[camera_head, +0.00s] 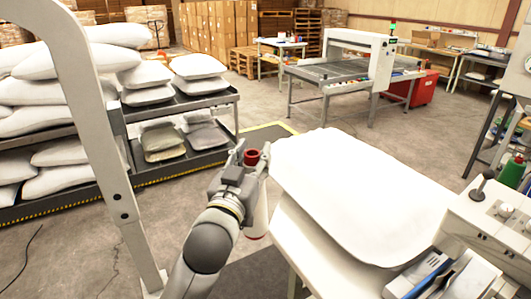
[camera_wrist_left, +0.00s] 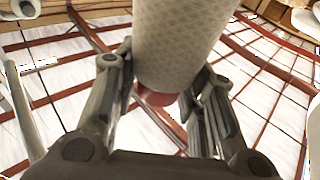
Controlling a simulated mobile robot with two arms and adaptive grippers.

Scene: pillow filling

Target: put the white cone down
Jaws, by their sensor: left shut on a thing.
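My left gripper (camera_head: 254,165) is shut on the white cone (camera_head: 261,212). The cone hangs roughly upright at the left edge of the white work table, with a red end showing at its top and red at its bottom. The gripper and the table side hide part of it. In the left wrist view the cone (camera_wrist_left: 185,40) shows a woven white surface and a red end (camera_wrist_left: 158,97) between the two fingers (camera_wrist_left: 165,100). My right gripper is not in view.
A large white pillow (camera_head: 365,195) covers most of the near table (camera_head: 283,222). A machine with a lever (camera_head: 482,188) stands at the right. Racks of stacked pillows (camera_head: 175,115) stand at the left. Open floor lies beyond the table, before a conveyor machine (camera_head: 340,70).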

